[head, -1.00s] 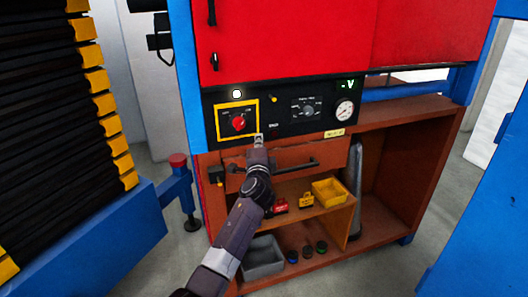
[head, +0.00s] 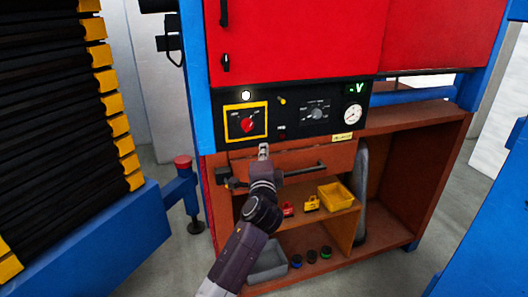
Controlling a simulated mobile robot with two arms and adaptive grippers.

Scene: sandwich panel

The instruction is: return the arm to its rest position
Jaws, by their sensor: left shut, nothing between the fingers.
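My left arm comes in from the bottom of the head view. Its gripper (head: 263,151) is shut and empty, in front of the drawer front and just below the black control panel (head: 300,128). The gripper appears apart from the panel. A red rotary switch (head: 247,125) in a yellow frame is on the panel's left, above and left of the gripper. A white lamp (head: 245,95) is lit above it. The gripper and forearm hide part of the drawer (head: 300,160) and shelf. My right gripper is not in view.
The open cabinet below holds a yellow bin (head: 335,195), a red padlock (head: 288,209), a yellow padlock (head: 311,203) and a grey bin (head: 268,262). A drawer handle (head: 300,171) sticks out. A blue frame with a post (head: 184,190) stands left; a blue panel (head: 490,215) stands right.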

